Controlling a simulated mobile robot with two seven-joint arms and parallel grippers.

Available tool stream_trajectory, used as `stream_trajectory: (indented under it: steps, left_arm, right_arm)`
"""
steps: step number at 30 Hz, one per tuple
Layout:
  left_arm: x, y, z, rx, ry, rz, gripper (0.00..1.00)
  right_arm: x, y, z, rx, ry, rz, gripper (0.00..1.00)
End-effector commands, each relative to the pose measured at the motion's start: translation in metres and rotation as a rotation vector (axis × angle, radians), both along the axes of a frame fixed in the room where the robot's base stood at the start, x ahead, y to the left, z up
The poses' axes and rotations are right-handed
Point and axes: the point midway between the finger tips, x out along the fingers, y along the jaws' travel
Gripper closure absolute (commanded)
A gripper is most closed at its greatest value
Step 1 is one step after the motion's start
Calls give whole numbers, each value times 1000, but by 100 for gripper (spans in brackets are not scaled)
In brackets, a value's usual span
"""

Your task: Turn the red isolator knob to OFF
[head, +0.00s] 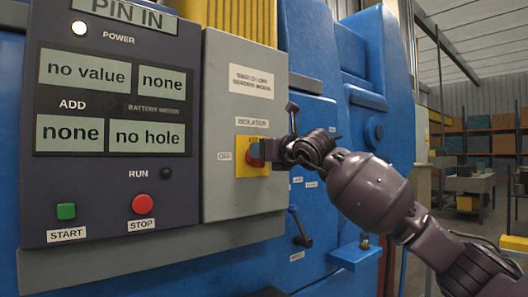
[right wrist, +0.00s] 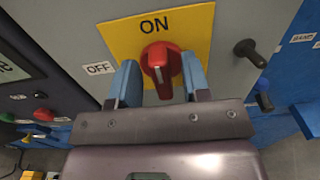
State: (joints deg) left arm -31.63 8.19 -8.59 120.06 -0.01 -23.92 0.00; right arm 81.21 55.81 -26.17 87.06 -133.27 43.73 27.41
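The red isolator knob (right wrist: 159,62) sits on a yellow plate (right wrist: 110,38) on the grey box. In the right wrist view its grip bar stands upright, in line with the word ON above it. The OFF label (right wrist: 99,68) is to the left of the plate. In the head view the knob (head: 253,155) is partly hidden by my right gripper (head: 262,151). My right gripper's two blue fingers (right wrist: 160,70) stand apart, one on each side of the knob; I cannot tell whether they touch it. My left gripper is not in view.
A grey box (head: 240,80) carries the plate. A dark panel (head: 110,200) with displays, a green START button (head: 66,211) and a red STOP button (head: 142,204) is to the left. Dark levers (head: 300,228) stick out from the blue machine (head: 305,40) on the right.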

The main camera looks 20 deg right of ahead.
Motion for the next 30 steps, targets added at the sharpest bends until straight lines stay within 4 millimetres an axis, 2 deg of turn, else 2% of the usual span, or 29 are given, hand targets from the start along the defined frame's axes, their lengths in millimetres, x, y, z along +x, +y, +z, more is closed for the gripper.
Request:
stream_trajectory:
  steps: [1,8,20,30]
  left_arm:
    - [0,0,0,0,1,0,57]
    - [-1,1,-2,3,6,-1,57]
    - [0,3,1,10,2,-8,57]
    - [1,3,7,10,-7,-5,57]
  right_arm:
    - [0,0,0,0,0,0,64]
    - [0,0,0,0,0,0,100]
    - [-1,1,1,-60,-22,0,100]
    - [-3,5,2,-297,-110,1,100]
